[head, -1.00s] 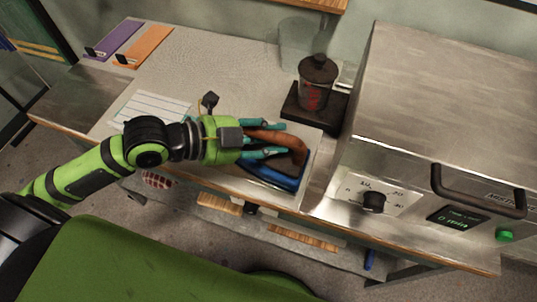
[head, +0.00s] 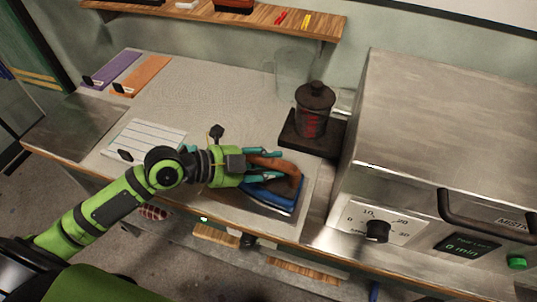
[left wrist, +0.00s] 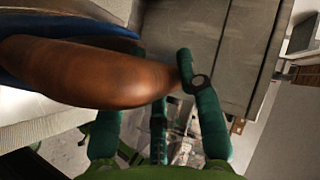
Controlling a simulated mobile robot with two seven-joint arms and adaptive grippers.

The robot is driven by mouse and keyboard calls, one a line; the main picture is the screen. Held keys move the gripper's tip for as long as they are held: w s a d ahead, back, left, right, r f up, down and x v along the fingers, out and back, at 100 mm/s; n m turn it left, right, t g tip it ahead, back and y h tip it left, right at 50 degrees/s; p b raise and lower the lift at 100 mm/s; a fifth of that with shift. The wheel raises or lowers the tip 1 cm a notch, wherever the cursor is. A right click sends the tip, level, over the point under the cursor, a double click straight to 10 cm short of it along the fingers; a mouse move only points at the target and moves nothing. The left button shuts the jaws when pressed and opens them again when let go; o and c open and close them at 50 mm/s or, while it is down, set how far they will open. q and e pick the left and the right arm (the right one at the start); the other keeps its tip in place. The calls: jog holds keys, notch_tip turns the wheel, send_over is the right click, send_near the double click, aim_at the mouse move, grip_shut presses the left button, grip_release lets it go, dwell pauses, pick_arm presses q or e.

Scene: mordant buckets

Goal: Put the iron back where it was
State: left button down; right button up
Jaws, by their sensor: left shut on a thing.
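The iron (head: 274,196) has a brown handle and a blue body with a pale soleplate edge. It is at the front edge of the table, left of the metal oven. My left gripper (head: 266,166) is shut on its brown handle. In the left wrist view the brown handle (left wrist: 90,72) fills the upper left, with the teal fingers beside it. Whether the iron touches the pale surface under it I cannot tell. My right gripper is not in view.
A metal oven (head: 430,130) with a dial and handle stands close at the right. A dark lidded jar (head: 313,112) stands on a black base behind the iron. A lined white sheet (head: 148,138) lies left. A wooden shelf (head: 220,17) hangs on the back wall.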

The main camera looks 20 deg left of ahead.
pick_arm(q)
jog(key=shift+r, duration=0.15)
jog(key=c, duration=0.9)
grip_release()
jog(key=shift+f, duration=0.25)
jog(key=shift+o, duration=0.2)
jog(key=shift+s, duration=0.1)
jog(key=shift+r, duration=0.1)
